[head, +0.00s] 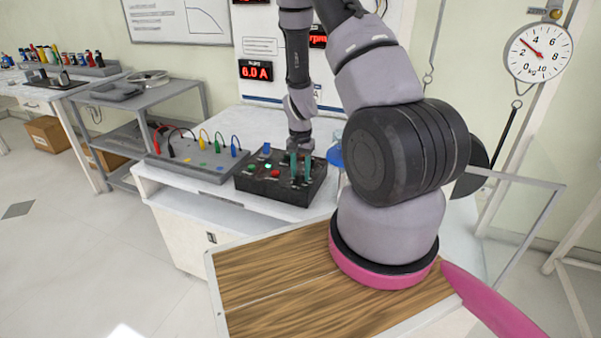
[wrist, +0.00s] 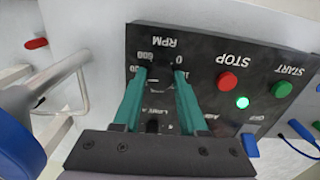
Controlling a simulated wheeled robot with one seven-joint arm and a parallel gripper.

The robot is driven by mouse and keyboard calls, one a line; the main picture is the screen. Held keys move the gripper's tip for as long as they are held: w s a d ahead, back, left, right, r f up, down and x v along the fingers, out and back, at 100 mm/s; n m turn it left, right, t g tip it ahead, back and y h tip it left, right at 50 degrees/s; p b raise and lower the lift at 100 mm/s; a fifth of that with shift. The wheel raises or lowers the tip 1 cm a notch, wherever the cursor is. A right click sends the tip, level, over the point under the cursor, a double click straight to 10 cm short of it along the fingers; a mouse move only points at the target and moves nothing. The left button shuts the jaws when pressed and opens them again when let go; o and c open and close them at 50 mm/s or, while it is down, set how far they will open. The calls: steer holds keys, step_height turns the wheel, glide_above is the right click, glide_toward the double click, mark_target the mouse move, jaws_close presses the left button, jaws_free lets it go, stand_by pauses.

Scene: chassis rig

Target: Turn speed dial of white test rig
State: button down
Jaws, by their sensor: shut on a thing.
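The test rig's black control panel (wrist: 208,72) fills much of the wrist view, with RPM markings upside down around a dark speed dial (wrist: 160,72). My gripper (wrist: 160,76) has its teal fingers on either side of the dial and is shut on it. The dial is dark against the panel, so its pointer cannot be made out. A red STOP button (wrist: 228,82), a green START button (wrist: 282,89) and a bright green lamp (wrist: 242,102) sit to the right. In the head view the black control box (head: 255,187) stands on a white bench, with my gripper (head: 301,178) at its right part.
A grey box with coloured leads (head: 200,165) stands left of the control box. A blue round object (head: 335,152) stands close at its right. In the wrist view, blue connectors (wrist: 250,145) are at the right and a metal frame (wrist: 62,78) is at the left.

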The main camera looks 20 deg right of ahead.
mark_target(300, 174)
stand_by(0.4)
steer(key=shift+c, duration=2.3)
jaws_free()
step_height(300, 174, up, 11)
steer(key=shift+f, duration=0.1)
